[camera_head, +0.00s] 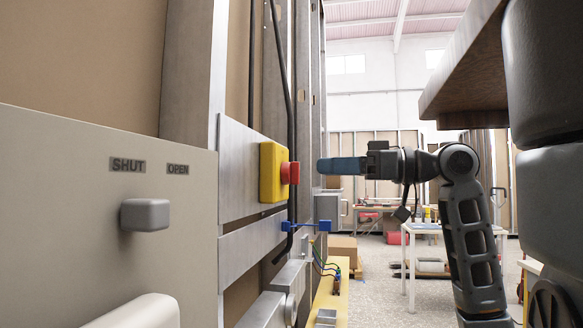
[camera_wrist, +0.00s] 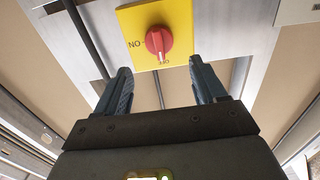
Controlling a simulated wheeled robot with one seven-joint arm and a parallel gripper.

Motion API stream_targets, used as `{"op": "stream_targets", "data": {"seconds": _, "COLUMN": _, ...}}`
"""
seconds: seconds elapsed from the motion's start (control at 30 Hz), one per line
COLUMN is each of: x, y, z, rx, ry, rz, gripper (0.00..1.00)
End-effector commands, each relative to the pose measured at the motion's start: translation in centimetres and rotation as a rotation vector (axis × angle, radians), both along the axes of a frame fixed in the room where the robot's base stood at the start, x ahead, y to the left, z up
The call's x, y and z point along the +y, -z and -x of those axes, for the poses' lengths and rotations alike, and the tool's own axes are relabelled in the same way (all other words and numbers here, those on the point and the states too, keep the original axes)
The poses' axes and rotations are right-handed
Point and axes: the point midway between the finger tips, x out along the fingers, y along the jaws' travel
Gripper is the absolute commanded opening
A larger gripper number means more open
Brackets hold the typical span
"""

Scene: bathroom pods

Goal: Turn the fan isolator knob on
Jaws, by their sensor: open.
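The fan isolator is a yellow plate or box with a red knob (camera_wrist: 159,41) on a metal panel. In the wrist view the yellow plate (camera_wrist: 180,16) carries the marks ON at the left and OFF below the knob. The knob's white pointer line points down at OFF. In the head view the yellow box (camera_head: 271,172) and red knob (camera_head: 290,173) show side-on. My gripper (camera_head: 322,166) faces the knob from the right, with a small gap between them. In the wrist view my gripper (camera_wrist: 160,78) is open, its fingers apart below the knob and touching nothing.
A grey panel at the left has a square slider knob (camera_head: 145,214) under SHUT and OPEN labels. A blue clip (camera_head: 305,226) and loose wires sit below the isolator. A wooden board (camera_head: 465,80) overhangs at upper right. A white table (camera_head: 425,229) stands behind.

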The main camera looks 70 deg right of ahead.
Motion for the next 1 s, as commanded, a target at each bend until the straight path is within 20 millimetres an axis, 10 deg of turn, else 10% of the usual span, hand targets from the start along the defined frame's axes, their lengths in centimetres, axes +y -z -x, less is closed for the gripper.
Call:
{"op": "stream_targets", "data": {"seconds": 0.4, "x": 0.5, "y": -0.1, "z": -5.7, "rx": -0.002, "ry": -0.002, "rz": -0.001, "gripper": 0.7}}
{"op": "stream_targets", "data": {"seconds": 0.77, "x": 0.6, "y": 0.0, "z": -6.4, "rx": -0.002, "ry": -0.001, "rz": 0.0, "gripper": 0.7}}
{"op": "stream_targets", "data": {"seconds": 1.0, "x": 0.6, "y": 0.0, "z": -6.4, "rx": -0.002, "ry": -0.001, "rz": 0.0, "gripper": 0.49}}
